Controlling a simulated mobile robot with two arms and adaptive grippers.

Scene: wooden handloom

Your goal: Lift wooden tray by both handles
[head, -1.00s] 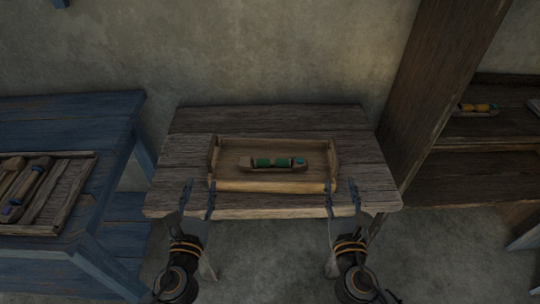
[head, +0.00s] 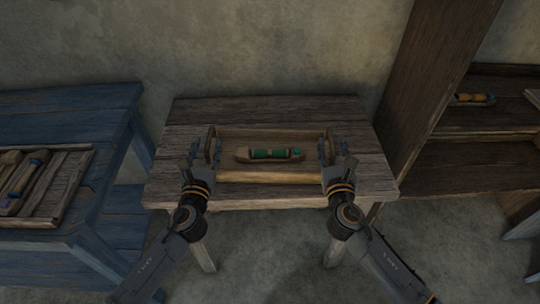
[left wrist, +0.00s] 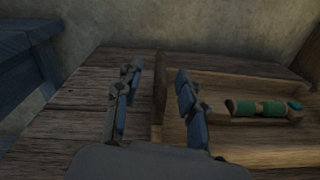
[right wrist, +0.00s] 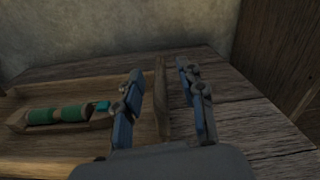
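The wooden tray (head: 270,177) lies on the small brown wooden table. A wooden shuttle with green thread (head: 268,154) lies inside it. My left gripper (head: 205,150) is open at the tray's left end; in the left wrist view the left end wall (left wrist: 157,110) stands between its spread fingers (left wrist: 157,92). My right gripper (head: 334,150) is open at the right end; in the right wrist view the right end wall (right wrist: 162,105) stands between its fingers (right wrist: 164,92). Gaps show between the fingers and both walls.
The brown table (head: 370,165) has bare room on both sides of the tray. A blue table (head: 110,125) with another tray (head: 65,190) of shuttles stands left. A wooden shelf unit (head: 425,95) with a yellow-thread shuttle (head: 472,99) stands right. A plaster wall is behind.

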